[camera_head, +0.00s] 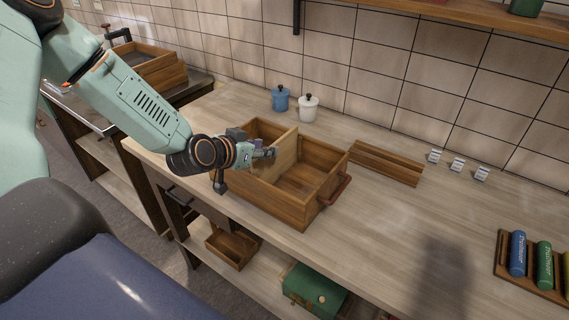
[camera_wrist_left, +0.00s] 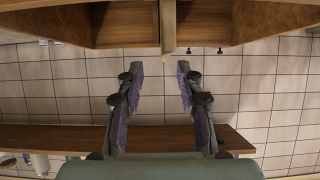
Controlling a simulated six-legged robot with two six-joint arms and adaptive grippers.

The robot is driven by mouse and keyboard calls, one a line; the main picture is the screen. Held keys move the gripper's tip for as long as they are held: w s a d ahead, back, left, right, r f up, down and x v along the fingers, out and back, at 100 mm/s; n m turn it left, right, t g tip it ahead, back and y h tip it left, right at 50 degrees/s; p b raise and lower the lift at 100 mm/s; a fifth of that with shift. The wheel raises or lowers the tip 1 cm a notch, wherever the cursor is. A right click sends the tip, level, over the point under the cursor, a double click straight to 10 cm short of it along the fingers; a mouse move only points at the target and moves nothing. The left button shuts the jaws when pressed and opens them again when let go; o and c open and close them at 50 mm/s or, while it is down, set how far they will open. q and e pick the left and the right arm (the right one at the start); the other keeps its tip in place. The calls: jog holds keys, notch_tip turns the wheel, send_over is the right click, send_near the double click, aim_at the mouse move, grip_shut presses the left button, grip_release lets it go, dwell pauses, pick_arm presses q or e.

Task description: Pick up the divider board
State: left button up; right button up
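The divider board (camera_head: 286,150) is a pale wooden panel. It stands upright across the inside of an open brown wooden box (camera_head: 310,212) on the counter. My left gripper (camera_head: 268,153) is at the box's left part, close to the board. In the left wrist view the board (camera_wrist_left: 168,28) shows as a pale upright strip between two compartments. The fingers of my left gripper (camera_wrist_left: 159,72) are apart with nothing between them. The board's end lines up with the gap, just beyond the fingertips; contact cannot be told. My right gripper is not in view.
A blue jar (camera_head: 281,98) and a white jar (camera_head: 308,108) stand behind the box. Wooden slats (camera_head: 385,163) lie to its right, with small white blocks (camera_head: 457,164) beyond. A rack of coloured rollers (camera_head: 535,262) is at far right. The counter between is clear.

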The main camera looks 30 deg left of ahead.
aim_at(276, 161)
pick_arm(q)
jog(key=shift+w+a+f, duration=0.2)
jog(key=shift+a+f, duration=0.05)
jog(key=shift+f, duration=0.05)
jog(key=b+x, duration=0.1)
jog(key=x, duration=0.1)
jog(key=shift+w+f, duration=0.2)
jog(key=shift+w, duration=0.05)
jog(key=shift+w+f, duration=0.1)
jog(key=shift+w, duration=0.2)
jog(key=shift+w+d+f, duration=0.15)
jog(key=shift+w+f, duration=0.05)
jog(key=shift+w, duration=0.1)
jog(key=shift+w+f+b, duration=0.45)
jog(key=x, duration=0.2)
jog(key=shift+w+f, duration=0.1)
jog(key=shift+w, duration=0.25)
jog(key=shift+s, duration=0.15)
jog(key=shift+c, duration=0.4)
jog(key=shift+s, duration=0.25)
jog(key=c, duration=0.3)
jog(key=shift+w, duration=0.2)
jog(key=c, duration=0.3)
grip_shut()
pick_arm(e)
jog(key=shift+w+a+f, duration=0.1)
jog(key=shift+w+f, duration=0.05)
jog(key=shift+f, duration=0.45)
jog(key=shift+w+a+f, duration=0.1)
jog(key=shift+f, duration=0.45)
